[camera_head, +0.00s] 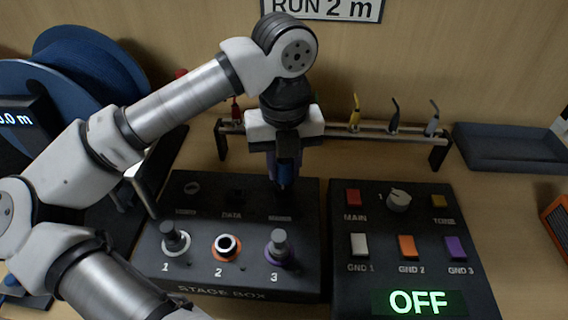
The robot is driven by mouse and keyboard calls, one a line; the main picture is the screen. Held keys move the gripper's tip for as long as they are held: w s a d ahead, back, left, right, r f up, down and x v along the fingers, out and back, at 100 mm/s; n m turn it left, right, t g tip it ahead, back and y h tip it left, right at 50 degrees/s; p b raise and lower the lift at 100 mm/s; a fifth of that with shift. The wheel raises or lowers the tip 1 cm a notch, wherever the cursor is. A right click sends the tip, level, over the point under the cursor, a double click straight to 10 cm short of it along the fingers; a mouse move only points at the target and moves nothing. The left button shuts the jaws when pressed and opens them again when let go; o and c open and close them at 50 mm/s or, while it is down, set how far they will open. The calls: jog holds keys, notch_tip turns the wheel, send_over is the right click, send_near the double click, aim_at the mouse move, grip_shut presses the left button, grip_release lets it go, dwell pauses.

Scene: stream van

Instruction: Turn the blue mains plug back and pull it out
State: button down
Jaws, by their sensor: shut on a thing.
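The blue mains plug (284,178) is at the far right of the stage box's (237,282) top row, above a label too small to read. My gripper (286,170) points straight down and is shut on the plug. The plug stands upright at the panel; its lower end meets the box there, and I cannot tell how far in it sits or how it is turned. The gripper body hides its upper part.
A switch box (470,290) with an OFF display lies right. A rack (335,130) holds several coloured probes behind.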

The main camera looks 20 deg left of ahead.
jog(key=shift+r, duration=0.2)
jog(key=shift+r+p, duration=0.5)
jog(key=shift+r, duration=0.85)
